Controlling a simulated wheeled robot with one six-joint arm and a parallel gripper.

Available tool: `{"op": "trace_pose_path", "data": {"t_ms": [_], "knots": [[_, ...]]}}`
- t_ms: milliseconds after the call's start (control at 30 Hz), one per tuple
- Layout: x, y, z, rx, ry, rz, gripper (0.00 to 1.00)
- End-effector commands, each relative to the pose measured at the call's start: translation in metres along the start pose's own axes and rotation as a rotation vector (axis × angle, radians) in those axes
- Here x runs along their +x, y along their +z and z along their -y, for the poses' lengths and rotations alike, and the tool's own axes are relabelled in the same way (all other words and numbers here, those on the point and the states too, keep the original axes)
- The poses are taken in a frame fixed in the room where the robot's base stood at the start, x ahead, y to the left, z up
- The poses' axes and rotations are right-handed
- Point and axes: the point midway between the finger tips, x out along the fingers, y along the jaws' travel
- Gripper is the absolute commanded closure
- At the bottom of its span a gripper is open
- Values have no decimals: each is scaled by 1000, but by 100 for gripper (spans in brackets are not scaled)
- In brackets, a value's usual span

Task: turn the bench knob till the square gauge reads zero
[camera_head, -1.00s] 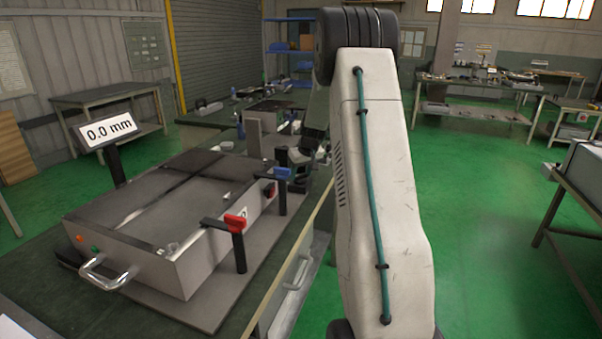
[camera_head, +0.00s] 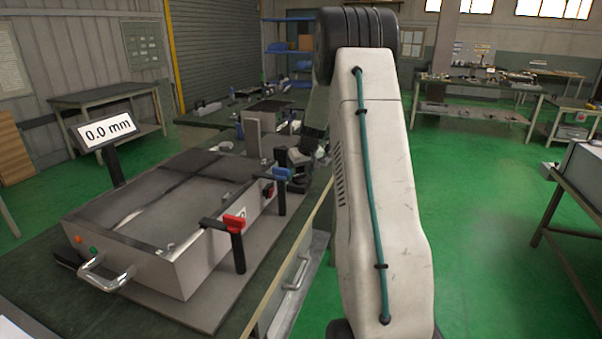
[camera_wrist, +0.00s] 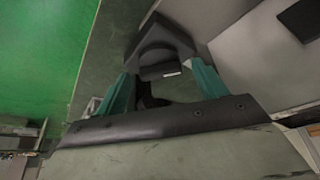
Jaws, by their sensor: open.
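The gauge display (camera_head: 108,130) stands on a dark post at the back left of the heating box and reads 0.0 mm. In the wrist view a dark, angular block (camera_wrist: 160,45) with a small pale mark lies just beyond my gripper (camera_wrist: 162,85); I cannot tell surely whether it is the bench knob. My gripper's two teal fingers are spread apart, with nothing clearly held between them. In the head view my gripper is small and dark, beside the far right corner of the box, partly hidden by my arm.
The grey box (camera_head: 160,270) has a metal front handle (camera_head: 105,277). A grey upright plate (camera_head: 252,135) rises behind.

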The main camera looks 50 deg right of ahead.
Motion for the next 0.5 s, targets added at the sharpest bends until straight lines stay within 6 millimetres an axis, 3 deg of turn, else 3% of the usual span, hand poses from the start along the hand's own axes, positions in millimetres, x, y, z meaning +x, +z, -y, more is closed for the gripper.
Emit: {"op": "trace_pose_path", "data": {"t_ms": [500], "knots": [[-72,0,-1,1,1,-1,29]]}}
